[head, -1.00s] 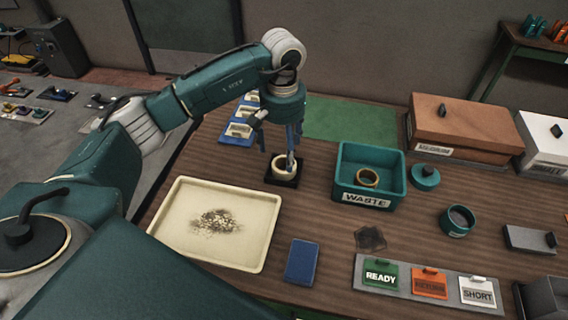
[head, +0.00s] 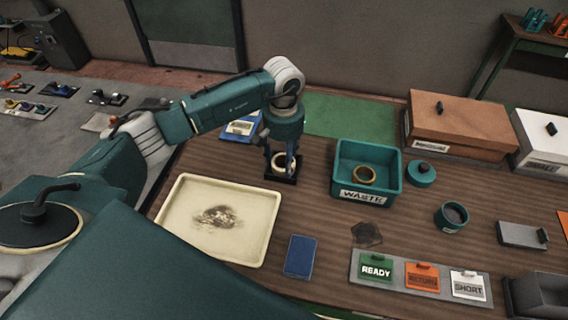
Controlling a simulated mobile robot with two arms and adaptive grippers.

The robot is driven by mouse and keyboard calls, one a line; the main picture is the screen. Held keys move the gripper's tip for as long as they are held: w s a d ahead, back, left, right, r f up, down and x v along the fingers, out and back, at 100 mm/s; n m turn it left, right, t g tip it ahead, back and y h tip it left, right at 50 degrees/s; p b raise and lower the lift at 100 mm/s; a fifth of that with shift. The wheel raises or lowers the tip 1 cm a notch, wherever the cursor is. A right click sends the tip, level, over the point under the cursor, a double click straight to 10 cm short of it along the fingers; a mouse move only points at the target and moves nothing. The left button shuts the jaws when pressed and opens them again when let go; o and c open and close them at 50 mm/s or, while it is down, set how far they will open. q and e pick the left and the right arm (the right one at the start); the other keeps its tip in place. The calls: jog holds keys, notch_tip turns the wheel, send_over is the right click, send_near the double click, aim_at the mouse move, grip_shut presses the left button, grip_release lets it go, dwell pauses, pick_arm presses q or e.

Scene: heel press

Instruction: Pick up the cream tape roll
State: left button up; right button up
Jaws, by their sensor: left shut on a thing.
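The cream tape roll (head: 281,168) is a small pale ring at the dark square pad (head: 272,177), near the middle of the table in the head view. My left gripper (head: 284,163) points straight down over it, with its fingers shut on the roll. The fingers cover parts of the roll's side. I cannot tell whether the roll still touches the pad. My right gripper is not in view.
A teal WASTE bin (head: 367,196) stands right of the gripper, with a tan ring (head: 363,174) inside. A cream tray (head: 257,250) lies to the left. A blue block (head: 300,256) and a grey label strip (head: 396,282) lie in front. Bare wood separates them.

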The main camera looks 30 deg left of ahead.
pick_arm(q)
jog(key=shift+s, duration=0.15)
jog(key=shift+r+b, duration=0.3)
jog(key=shift+r, duration=0.15)
notch_tip(320, 180, up, 22)
jog(key=b, duration=0.1)
jog(key=shift+b, duration=0.3)
dwell(0.4)
